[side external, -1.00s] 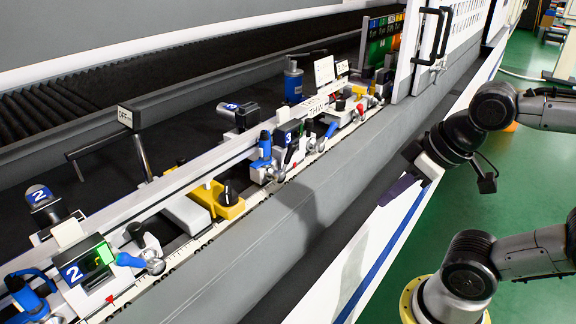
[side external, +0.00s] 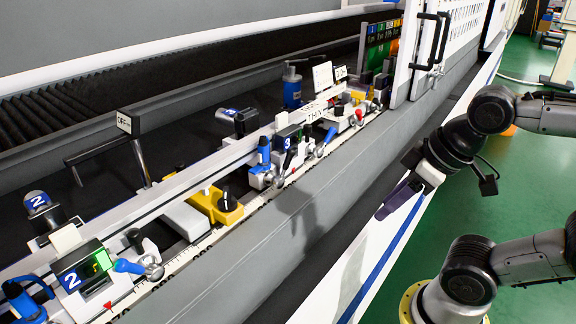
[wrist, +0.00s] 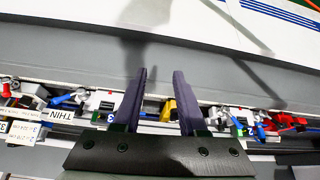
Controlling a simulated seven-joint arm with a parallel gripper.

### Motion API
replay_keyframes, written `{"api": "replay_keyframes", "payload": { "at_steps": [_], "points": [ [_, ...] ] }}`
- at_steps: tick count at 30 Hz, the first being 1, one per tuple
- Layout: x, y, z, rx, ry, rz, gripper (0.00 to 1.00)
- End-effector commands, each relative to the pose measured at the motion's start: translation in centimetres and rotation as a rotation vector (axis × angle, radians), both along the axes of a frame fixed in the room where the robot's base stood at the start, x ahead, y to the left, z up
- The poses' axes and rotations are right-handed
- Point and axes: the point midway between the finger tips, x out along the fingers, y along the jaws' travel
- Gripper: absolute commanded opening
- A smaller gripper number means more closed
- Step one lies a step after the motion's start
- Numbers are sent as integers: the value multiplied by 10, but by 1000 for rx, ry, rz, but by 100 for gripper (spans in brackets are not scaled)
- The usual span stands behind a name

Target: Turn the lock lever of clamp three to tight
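Clamp three (side external: 289,143), marked with a blue 3, sits on the rail in the middle of the side view. A blue handle (side external: 264,149) stands upright at its left, and a dark lever (side external: 288,158) shows at its front. I cannot tell its lever's lock state. In the wrist view, clamp three's label (wrist: 112,117) shows upside down by the left finger. My gripper (side external: 384,212) has two dark purple fingers. It hangs in front of the machine's edge, well right of clamp three and apart from it. In the wrist view, my gripper (wrist: 160,76) is open and empty.
Clamp two (side external: 82,270) with its blue lever stands at the lower left. A yellow block (side external: 217,204) sits between the clamps. A blue bottle (side external: 292,88) and a THIN sign (side external: 322,116) stand farther back. The grey front ledge (side external: 300,222) is clear.

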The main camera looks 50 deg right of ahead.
Motion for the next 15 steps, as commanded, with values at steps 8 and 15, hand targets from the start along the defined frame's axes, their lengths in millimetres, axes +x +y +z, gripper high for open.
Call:
{"api": "replay_keyframes", "payload": {
  "at_steps": [8, 15],
  "points": [
    [37, 30, 53, 104, 48, 187, 50],
    [108, 23, 87, 253, 88, 236, 50]
  ]
}}
